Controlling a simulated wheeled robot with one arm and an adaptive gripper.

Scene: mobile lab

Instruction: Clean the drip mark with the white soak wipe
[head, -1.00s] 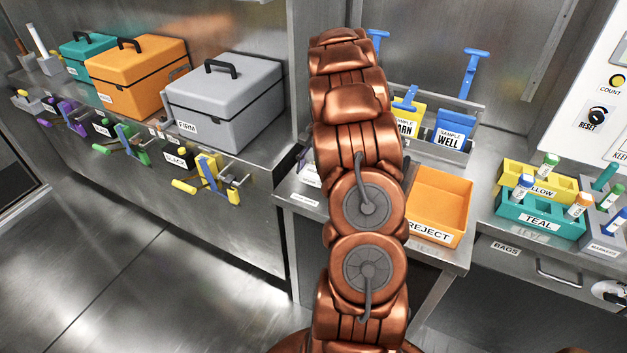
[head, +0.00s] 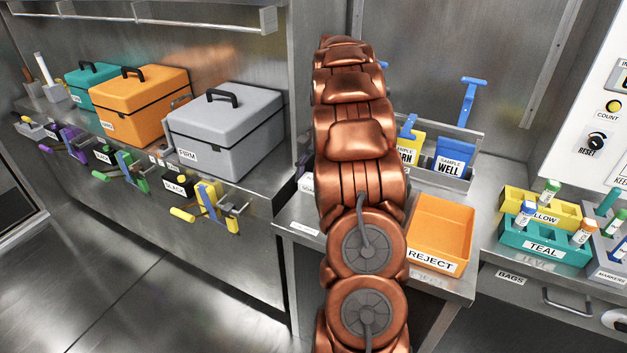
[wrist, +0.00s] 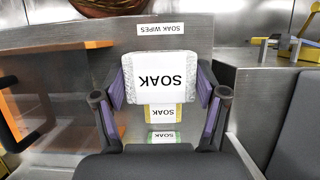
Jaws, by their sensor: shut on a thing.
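In the wrist view, a white wipe (wrist: 160,76) with an upside-down SOAK label sits between the two purple-padded fingers of my gripper (wrist: 160,92). The gripper is shut on its two sides. A yellow-edged wipe (wrist: 163,113) and a green-edged wipe (wrist: 163,136) lie in line with it, nearer the bottom of the picture. An upside-down SOAK WIPES label (wrist: 161,29) is on the metal surface beyond. In the head view my arm hides the gripper and wipes. I cannot make out a drip mark in either view.
In the head view, an orange REJECT tray (head: 440,232) stands right of my arm, before a sample rack (head: 455,182). A grey FIRM case (head: 226,130) stands on the left shelf, with clamps below. A teal rack (head: 543,245) stands at right. The left floor is clear.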

